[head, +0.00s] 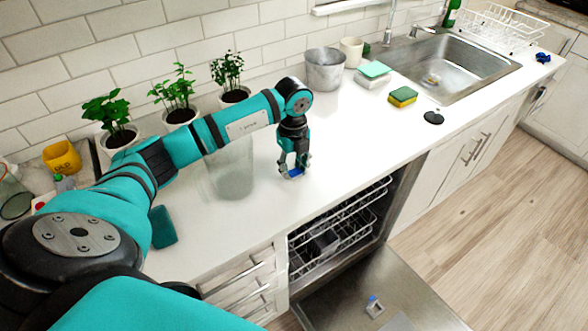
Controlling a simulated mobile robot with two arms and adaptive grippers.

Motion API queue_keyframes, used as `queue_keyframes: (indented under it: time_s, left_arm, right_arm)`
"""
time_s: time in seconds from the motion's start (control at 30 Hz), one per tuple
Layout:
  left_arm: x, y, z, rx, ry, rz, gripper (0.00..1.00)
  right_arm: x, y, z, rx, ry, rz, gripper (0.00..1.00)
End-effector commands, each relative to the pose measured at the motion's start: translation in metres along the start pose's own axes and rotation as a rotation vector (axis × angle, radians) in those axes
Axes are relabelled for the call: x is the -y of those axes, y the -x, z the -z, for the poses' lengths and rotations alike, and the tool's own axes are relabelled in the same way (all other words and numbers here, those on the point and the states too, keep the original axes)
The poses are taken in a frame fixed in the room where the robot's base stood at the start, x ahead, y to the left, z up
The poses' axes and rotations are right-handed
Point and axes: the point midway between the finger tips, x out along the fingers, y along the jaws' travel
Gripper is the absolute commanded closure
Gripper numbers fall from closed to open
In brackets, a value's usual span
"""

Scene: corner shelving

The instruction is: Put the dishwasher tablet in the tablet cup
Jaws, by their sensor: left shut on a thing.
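My left gripper (293,168) points down over the white counter, near its front edge above the dishwasher. It is shut on a small blue dishwasher tablet (296,173), which shows between the fingertips. I cannot tell whether the tablet touches the counter. The open dishwasher door (345,290) lies folded down below the counter. A small grey fitting (374,307), which looks like the tablet cup, sits on the door's inner face, below and to the right of my gripper. Its inside is too small to make out. My right gripper is not in view.
A dish rack (335,235) sits inside the dishwasher. Potted herbs (177,100), a metal bucket (324,72), sponges (402,96) and the sink (450,70) line the counter.

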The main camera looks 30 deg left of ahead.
Motion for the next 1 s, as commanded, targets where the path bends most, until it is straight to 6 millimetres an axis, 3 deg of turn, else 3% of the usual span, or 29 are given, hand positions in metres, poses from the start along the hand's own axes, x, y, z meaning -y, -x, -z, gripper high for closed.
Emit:
queue_keyframes:
  time_s: [0.17,0.37,0.8,1.0]
  left_arm:
    - [0.001,0.010,-0.001,0.001,0.000,0.004,0.86]
    - [0.001,0.035,0.000,0.003,0.000,0.006,0.86]
    - [-0.080,0.041,0.077,0.002,-0.005,0.001,0.86]
    - [-0.104,0.046,0.102,0.001,-0.002,0.001,0.86]
  right_arm:
    - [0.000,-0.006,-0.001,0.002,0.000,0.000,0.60]
    - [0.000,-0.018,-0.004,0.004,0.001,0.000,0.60]
    - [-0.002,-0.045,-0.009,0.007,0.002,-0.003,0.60]
    - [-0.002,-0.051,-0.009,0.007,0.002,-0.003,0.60]
